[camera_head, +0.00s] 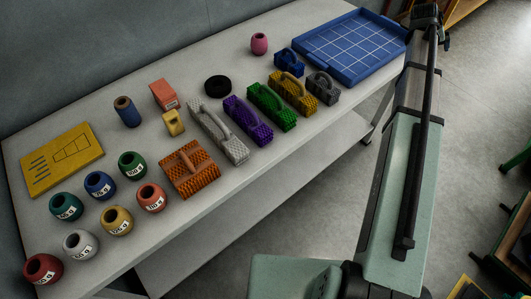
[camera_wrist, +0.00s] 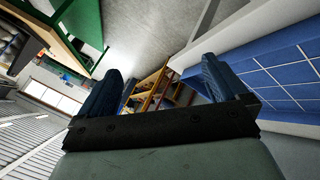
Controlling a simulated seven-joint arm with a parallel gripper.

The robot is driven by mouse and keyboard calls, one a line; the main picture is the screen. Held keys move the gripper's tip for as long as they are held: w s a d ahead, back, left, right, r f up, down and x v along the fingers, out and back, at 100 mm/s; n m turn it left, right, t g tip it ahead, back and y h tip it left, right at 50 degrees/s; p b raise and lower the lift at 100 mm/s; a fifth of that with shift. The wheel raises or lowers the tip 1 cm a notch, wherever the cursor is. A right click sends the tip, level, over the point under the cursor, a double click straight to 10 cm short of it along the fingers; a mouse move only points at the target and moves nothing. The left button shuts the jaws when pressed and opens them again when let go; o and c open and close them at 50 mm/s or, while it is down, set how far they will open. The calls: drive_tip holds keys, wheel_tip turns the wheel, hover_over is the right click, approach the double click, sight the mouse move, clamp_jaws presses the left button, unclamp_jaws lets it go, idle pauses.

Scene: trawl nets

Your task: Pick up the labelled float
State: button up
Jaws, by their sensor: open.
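Several round floats with white labels and dark top holes stand at the table's left front in the head view: red (camera_head: 42,269), white (camera_head: 80,245), yellow (camera_head: 116,221), orange-red (camera_head: 151,198), teal (camera_head: 66,207), blue (camera_head: 99,186) and green (camera_head: 132,165). The label writing is too small to read surely. A pink float (camera_head: 259,44) stands alone at the back, with no label visible. My gripper (camera_wrist: 160,88) is open and empty in the wrist view, its two dark blue fingers apart. It is far from the labelled floats, beyond the table's right end.
A row of brush-like blocks with handles, including an orange one (camera_head: 188,170), lines the table's front edge. A blue gridded tray (camera_head: 350,45) fills the right end. A yellow board (camera_head: 60,158), a blue cylinder (camera_head: 127,111) and a black ring (camera_head: 218,86) lie behind.

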drive_tip(key=s+a+n+y, duration=0.3)
drive_tip(key=a+n+y, duration=0.15)
drive_tip(key=a, duration=3.45)
drive_tip(key=s+a+n+y, duration=0.1)
drive_tip(key=s+a, duration=0.3)
drive_tip(key=a, duration=0.3)
drive_tip(key=s+a+n, duration=0.1)
drive_tip(key=s+a, duration=0.3)
drive_tip(key=a, duration=0.4)
drive_tip(key=s+a+f+n+g+y, duration=0.25)
drive_tip(key=s+a+n, duration=0.25)
drive_tip(key=s+a, duration=1.35)
drive_tip(key=n+g+h, duration=0.1)
drive_tip(key=n+g, duration=0.2)
drive_tip(key=n, duration=0.1)
approach(152, 199)
drive_tip(key=w+a, duration=0.1)
drive_tip(key=a, duration=0.1)
drive_tip(key=shift+t, duration=0.25)
drive_tip(key=shift+w+a+f, duration=0.1)
drive_tip(key=shift+f, duration=3.5)
drive_tip(key=shift+w+a+f, duration=0.1)
drive_tip(key=shift+f, duration=3.5)
